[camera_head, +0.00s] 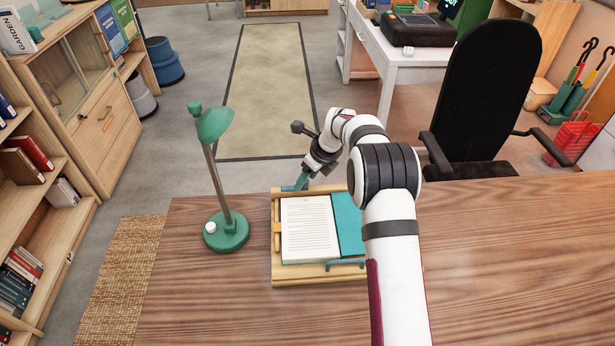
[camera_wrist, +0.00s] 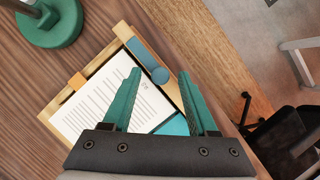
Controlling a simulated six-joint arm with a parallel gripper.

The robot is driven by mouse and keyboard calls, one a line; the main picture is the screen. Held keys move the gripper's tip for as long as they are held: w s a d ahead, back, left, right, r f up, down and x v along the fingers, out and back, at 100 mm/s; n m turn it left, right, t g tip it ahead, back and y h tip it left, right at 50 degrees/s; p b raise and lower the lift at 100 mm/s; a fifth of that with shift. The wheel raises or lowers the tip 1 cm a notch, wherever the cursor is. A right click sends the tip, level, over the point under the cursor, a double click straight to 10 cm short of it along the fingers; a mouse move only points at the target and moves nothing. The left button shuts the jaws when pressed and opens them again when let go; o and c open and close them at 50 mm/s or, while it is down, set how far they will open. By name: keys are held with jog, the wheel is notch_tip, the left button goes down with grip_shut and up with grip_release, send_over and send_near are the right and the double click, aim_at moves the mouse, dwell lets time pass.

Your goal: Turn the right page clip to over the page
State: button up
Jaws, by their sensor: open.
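A pale wooden book stand (camera_head: 273,270) holds an open book with a white printed page (camera_head: 309,228) and a teal part (camera_head: 348,222) to its right. One blue page clip (camera_head: 345,266) lies along the stand's near edge, right of centre. Another blue page clip (camera_wrist: 146,56) with a round pivot lies along the opposite edge in the wrist view, on the wood beside the page. I cannot tell which is the task's right clip. My gripper (camera_head: 298,184) is over the stand's far left corner. In the wrist view its open teal fingers (camera_wrist: 160,72) flank the second clip's pivot; contact is unclear.
A green desk lamp (camera_head: 226,232) stands close to the left of the stand. An orange tab (camera_head: 277,227) is on the stand's left edge. The wooden table (camera_head: 520,260) is clear to the right. A black chair (camera_head: 485,90) stands beyond the table.

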jog(key=shift+c, duration=0.3)
grip_shut()
jog(key=shift+n, duration=0.3)
jog(key=n+g+y, duration=0.1)
jog(key=n, duration=0.2)
jog(key=shift+w+d, duration=0.1)
jog(key=shift+w, duration=0.05)
jog(key=shift+w+n+g, duration=0.1)
jog(key=shift+n+g, duration=0.6)
jog(key=shift+n, duration=1.2)
jog(key=shift+r, duration=0.1)
jog(key=shift+o, duration=0.3)
grip_release()
